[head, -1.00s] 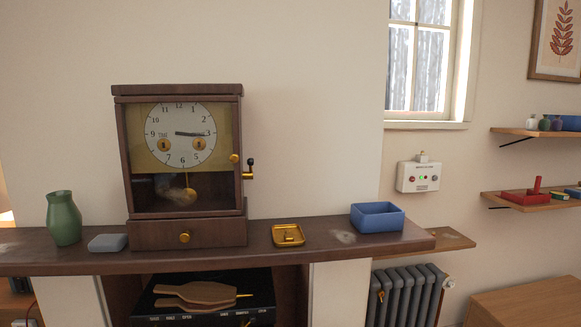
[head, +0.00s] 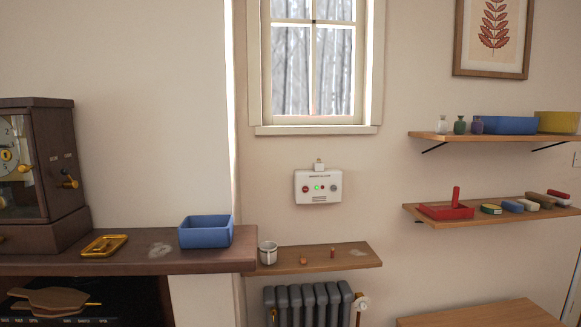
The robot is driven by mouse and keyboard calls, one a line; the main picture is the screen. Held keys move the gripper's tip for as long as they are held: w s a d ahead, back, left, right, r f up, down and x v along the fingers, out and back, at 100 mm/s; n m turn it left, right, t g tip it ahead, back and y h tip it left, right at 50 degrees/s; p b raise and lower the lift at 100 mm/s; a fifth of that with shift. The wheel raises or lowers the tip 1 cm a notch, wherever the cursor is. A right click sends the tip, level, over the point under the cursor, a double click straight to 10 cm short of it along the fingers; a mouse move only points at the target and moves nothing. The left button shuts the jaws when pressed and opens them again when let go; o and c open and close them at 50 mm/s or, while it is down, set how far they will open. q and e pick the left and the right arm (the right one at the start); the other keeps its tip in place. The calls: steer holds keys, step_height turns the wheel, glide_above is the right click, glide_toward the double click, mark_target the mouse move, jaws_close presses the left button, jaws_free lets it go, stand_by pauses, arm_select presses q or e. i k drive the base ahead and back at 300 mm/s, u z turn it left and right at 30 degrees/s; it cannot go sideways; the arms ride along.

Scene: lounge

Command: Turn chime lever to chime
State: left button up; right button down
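The dark wooden mantel clock (head: 58,150) stands at the left edge of the head view, partly cut off, with its right side turned toward me. On that side is a small lever (head: 70,183) with a brass-coloured part and a dark knob at its upper end. Small pale labels (head: 68,156) sit above it, too small to read. Only the right part of the clock face (head: 8,155) shows. Neither of my grippers is in view.
The mantel shelf (head: 130,262) holds a brass tray (head: 104,245) and a blue box (head: 206,231) right of the clock. A lower wooden shelf (head: 345,256) holds a cup (head: 267,252). A white wall box (head: 318,187) hangs below the window. Wall shelves (head: 480,212) with small items are at right.

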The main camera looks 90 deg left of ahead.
mark_target(69, 178)
steer(key=z, duration=0.05)
steer(key=i, duration=0.15)
steer(key=u, duration=1.4)
